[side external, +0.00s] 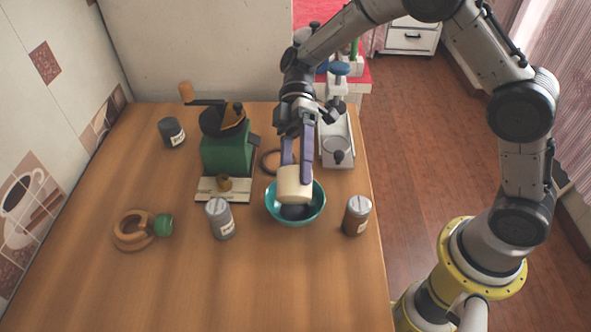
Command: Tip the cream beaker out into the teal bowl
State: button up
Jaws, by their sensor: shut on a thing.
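The cream beaker (294,187) is held by my gripper (294,168) above the teal bowl (318,208). The beaker looks tilted, with its lower end over the inside of the bowl. My gripper points down and its two purple-grey fingers are shut on the beaker. Dark contents (294,212) show in the bowl below the beaker. The beaker's inside is hidden, so I cannot tell whether anything is left in it.
Close by the bowl stand a grey jar (219,218) on the left and a brown jar (356,216) on the right. Behind are a green grinder (226,152), a dark ring and a white device (338,150). The front of the counter is clear.

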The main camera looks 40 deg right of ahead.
jog(key=t+h, duration=0.2)
jog(key=shift+r+t, duration=0.2)
jog(key=shift+t, duration=0.2)
jog(key=shift+r+t+h, duration=0.8)
jog(key=shift+r+h, duration=0.15)
jog(key=shift+r, duration=0.75)
jog(key=shift+r+t+h, duration=0.8)
jog(key=shift+r+h, duration=0.15)
jog(key=shift+r, duration=0.7)
notch_tip(320, 180, up, 3)
jog(key=t+h, duration=0.3)
jog(key=shift+t+h, duration=0.3)
